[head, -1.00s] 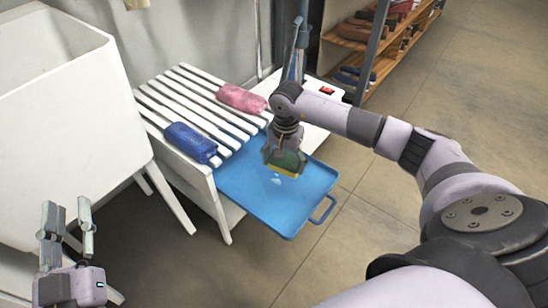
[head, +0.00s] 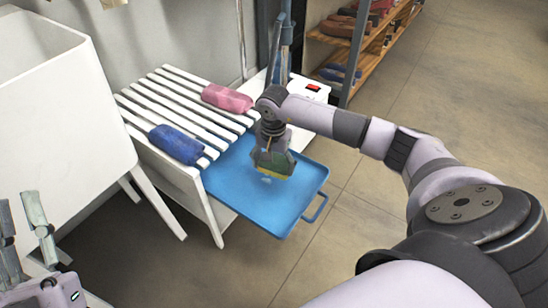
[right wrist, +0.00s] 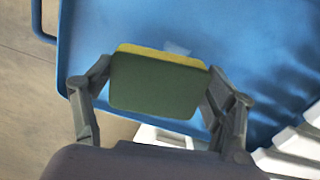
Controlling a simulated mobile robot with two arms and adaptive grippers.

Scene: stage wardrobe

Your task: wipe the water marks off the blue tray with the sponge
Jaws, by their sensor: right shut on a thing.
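The blue tray (head: 277,206) sticks out from the white slatted stand, with its handle toward the right. The sponge (head: 283,163), green with a yellow side, is held between the fingers of my right gripper (head: 270,160), over the tray. In the right wrist view the sponge (right wrist: 155,84) sits between both fingers, with the tray (right wrist: 255,50) behind it. A pale water mark (right wrist: 177,48) shows just past the sponge's yellow edge. Whether the sponge touches the tray I cannot tell. My left gripper (head: 18,212) is open and empty at the lower left.
A blue rolled cloth (head: 176,144) and a pink one (head: 227,98) lie on the white slats (head: 165,105). A white basin (head: 60,110) stands at the left. A shoe shelf (head: 365,50) is at the back. Open floor lies to the right.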

